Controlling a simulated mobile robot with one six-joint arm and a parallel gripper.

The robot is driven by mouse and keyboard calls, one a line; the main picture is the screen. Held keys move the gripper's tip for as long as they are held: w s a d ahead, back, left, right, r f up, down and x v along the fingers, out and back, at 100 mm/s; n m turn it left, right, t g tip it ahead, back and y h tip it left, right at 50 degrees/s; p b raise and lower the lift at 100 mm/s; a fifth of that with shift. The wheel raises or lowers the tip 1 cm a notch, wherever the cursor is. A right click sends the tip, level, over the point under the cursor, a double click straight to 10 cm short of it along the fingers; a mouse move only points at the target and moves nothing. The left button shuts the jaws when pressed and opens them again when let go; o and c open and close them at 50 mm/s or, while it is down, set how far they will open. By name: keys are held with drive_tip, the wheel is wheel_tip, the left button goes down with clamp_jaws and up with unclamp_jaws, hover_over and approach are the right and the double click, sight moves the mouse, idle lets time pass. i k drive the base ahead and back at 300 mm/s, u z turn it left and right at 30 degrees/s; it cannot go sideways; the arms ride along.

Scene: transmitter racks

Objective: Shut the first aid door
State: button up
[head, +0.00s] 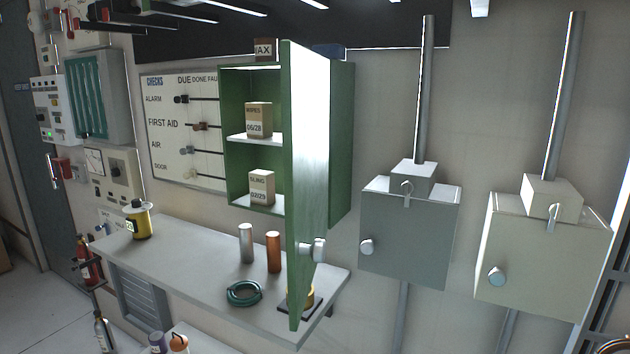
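The first aid cabinet (342,140) is a green wall box in the middle of the head view. Its green door (305,170) is swung wide open and sticks out toward me, seen nearly edge-on. A round silver knob (319,250) sits low on the door. Inside, a box marked WIPES (259,120) stands on the upper shelf and a box marked SLING (262,187) on the lower one. The door hides the right part of the interior. My gripper is not in view.
A shelf (190,250) below holds a yellow canister (138,220), silver (246,243) and copper (273,252) cylinders, and a green coil (244,293). The door's lower end overlaps a yellow item on it. Grey (410,235) and cream (540,255) knobbed boxes are to the right.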

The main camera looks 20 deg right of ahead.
sight(304, 74)
drive_tip(key=z, duration=0.75)
drive_tip(key=k, duration=1.3)
drive_tip(key=u, duration=0.35)
